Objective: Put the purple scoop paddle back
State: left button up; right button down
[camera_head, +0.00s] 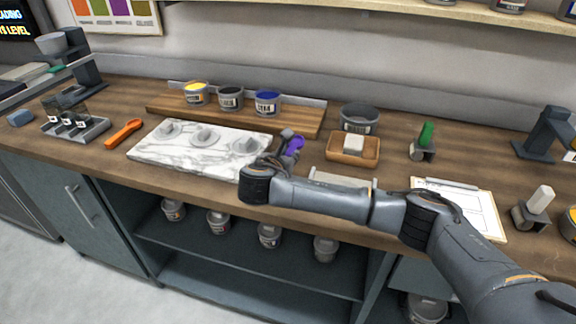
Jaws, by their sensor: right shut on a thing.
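The purple scoop paddle (294,145) is at my right gripper (285,142), just right of the marble slab. My right arm comes in from the right, and the gripper is shut on the paddle. My own wrist hides much of the fingers and the lower part of the paddle, so I cannot tell whether it touches the counter. The white marble slab (165,155) carries several grey mounds. My left gripper is not in view.
An orange scoop (125,133) lies left of the slab. Ink tins, yellow (196,94), black (231,98) and blue (267,102), stand on a wooden board (304,124) behind it. A wooden tray (340,155), a grey bowl (359,118) and a clipboard (470,212) are to the right.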

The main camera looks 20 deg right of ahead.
jog(key=shift+w+d+f, duration=0.15)
jog(key=shift+w+f, duration=0.2)
jog(key=shift+f, duration=0.15)
notch_tip(320, 180, down, 3)
jog(key=shift+w+r+p, duration=0.1)
jog(key=shift+p, duration=0.2)
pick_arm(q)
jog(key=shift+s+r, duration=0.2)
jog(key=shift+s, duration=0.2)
pick_arm(e)
jog(key=shift+f, duration=0.25)
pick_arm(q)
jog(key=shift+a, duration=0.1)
pick_arm(e)
jog(key=shift+f, duration=0.1)
jog(key=c, duration=1.2)
grip_release()
jog(key=shift+o, duration=0.2)
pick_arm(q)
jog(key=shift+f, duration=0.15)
pick_arm(e)
jog(key=v, duration=1.2)
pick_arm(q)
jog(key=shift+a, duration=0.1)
